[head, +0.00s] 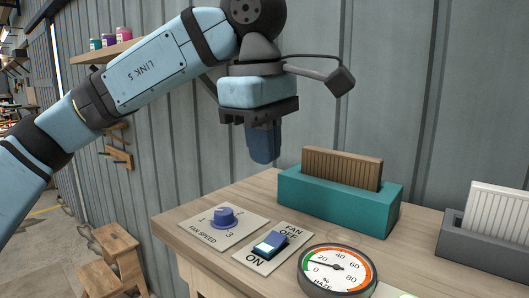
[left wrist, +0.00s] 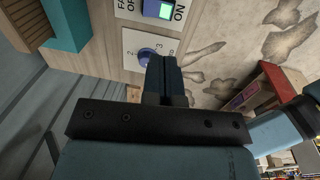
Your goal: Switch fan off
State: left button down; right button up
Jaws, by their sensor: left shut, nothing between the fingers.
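The fan switch (head: 272,242) is a dark blue rocker on a white plate marked FAN OFF at its far end and ON at its near end. A pale green-white lit patch shows at the ON end. The switch also shows at the top edge of the left wrist view (left wrist: 158,9), partly cut off. My left gripper (head: 264,160) is shut and empty, pointing down, in the air above and behind the switch plate. Its closed fingers (left wrist: 165,65) appear over the knob side in the left wrist view. My right gripper is not in view.
A blue fan speed knob (head: 222,216) sits left of the switch on its own plate. A round haze gauge (head: 337,270) stands to the right. A teal holder (head: 338,203) with a brown ribbed block is behind; a grey holder (head: 485,245) is at far right.

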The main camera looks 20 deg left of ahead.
aim_at(274, 240)
jog(key=j+z, duration=0.8)
jog(key=j, duration=0.2)
jog(key=j+z, duration=0.4)
jog(key=k+j, duration=0.05)
jog(key=j, duration=0.05)
